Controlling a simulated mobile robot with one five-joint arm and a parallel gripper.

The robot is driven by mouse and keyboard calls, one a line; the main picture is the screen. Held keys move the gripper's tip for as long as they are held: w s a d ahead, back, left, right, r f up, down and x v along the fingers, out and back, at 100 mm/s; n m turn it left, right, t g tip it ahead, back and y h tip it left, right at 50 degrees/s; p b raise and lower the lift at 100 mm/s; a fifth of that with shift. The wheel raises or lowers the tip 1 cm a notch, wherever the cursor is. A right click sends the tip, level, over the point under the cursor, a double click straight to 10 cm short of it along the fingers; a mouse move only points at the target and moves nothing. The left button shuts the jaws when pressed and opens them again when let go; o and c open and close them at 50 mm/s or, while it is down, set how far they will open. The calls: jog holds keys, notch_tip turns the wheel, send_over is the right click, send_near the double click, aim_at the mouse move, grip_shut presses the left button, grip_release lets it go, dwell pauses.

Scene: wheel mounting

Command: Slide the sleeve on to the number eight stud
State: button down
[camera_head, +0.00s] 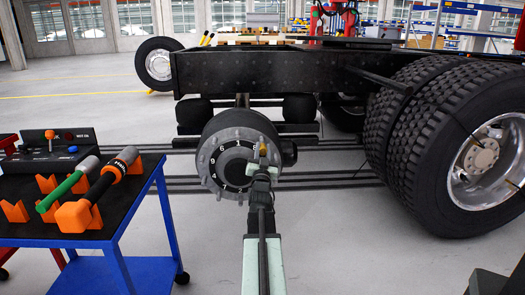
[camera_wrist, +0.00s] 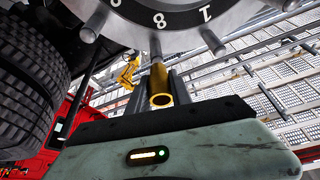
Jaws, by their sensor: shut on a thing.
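The brass sleeve (camera_wrist: 161,84) is held between the dark fingers of my gripper (camera_wrist: 159,78) in the wrist view, with its open near end facing the camera. The number eight stud (camera_wrist: 155,46) stands out from the hub beside the printed 8, directly behind the sleeve's far end and roughly in line with it. Whether the stud's tip is inside the sleeve or just short of it I cannot tell. In the head view the sleeve (camera_head: 263,149) shows small at the upper right of the numbered hub (camera_head: 238,162), at the end of my raised arm.
Other studs (camera_wrist: 213,41) ring the hub close to my gripper. Large double tyres (camera_head: 430,125) stand at the right. A blue table (camera_head: 140,210) at the left carries a green-handled tool (camera_head: 68,184) and an orange-and-black tool (camera_head: 97,190). The chassis frame (camera_head: 270,68) runs above the hub.

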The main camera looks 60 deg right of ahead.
aim_at(262, 142)
jog(key=shift+w+d, duration=0.1)
jog(key=shift+w, duration=0.05)
jog(key=shift+w+d, duration=0.7)
jog(key=shift+d, duration=0.3)
jog(key=shift+w+d, duration=0.65)
jog(key=shift+d, duration=0.35)
jog(key=shift+w+d, duration=0.7)
jog(key=shift+d, duration=0.3)
jog(key=c, duration=1.1)
grip_release()
jog(key=b+v, duration=0.3)
jog(key=v, duration=0.5)
